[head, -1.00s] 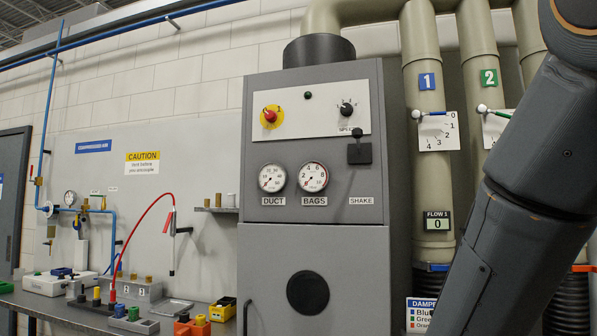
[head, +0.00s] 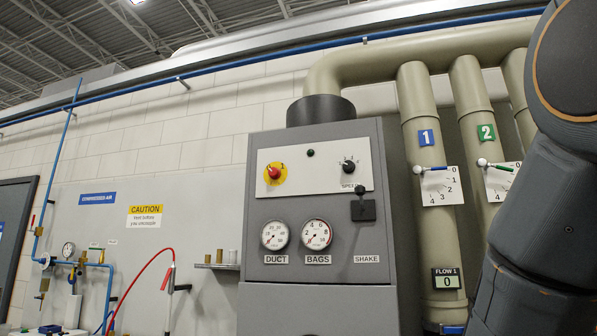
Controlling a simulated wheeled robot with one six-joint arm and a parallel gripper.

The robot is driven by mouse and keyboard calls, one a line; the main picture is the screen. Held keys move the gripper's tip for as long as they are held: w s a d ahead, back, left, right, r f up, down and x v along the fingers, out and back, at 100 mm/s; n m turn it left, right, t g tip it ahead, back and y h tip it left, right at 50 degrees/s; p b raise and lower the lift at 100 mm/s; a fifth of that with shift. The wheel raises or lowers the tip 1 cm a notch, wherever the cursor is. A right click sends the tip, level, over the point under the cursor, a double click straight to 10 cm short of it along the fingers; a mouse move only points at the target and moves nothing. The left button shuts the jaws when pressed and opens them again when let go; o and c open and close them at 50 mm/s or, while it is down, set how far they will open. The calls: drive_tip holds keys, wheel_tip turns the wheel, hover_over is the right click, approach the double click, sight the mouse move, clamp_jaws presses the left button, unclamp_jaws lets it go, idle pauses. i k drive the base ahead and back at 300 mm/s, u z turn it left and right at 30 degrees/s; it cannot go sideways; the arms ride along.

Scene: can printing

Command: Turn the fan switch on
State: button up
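The grey fan cabinet (head: 318,210) stands in the middle of the head view. Its white top panel carries a red rotary switch on a yellow plate (head: 274,173), marked 0 and 1. The red handle looks tilted, and its exact setting is too small to tell. A small dark green lamp (head: 310,153) and a black speed knob (head: 348,166) sit to the right of it. My arm crosses the right side of the view. My gripper is outside the view.
Round DUCT (head: 275,235) and BAGS (head: 317,234) gauges and a black SHAKE handle (head: 362,208) are below the panel. Beige pipes with damper levers (head: 436,168) stand at right. A blue air line and a red hose (head: 143,275) are at left.

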sight(274, 173)
drive_tip(key=u, duration=2.05)
drive_tip(key=i, duration=2.6)
drive_tip(key=z, duration=2.2)
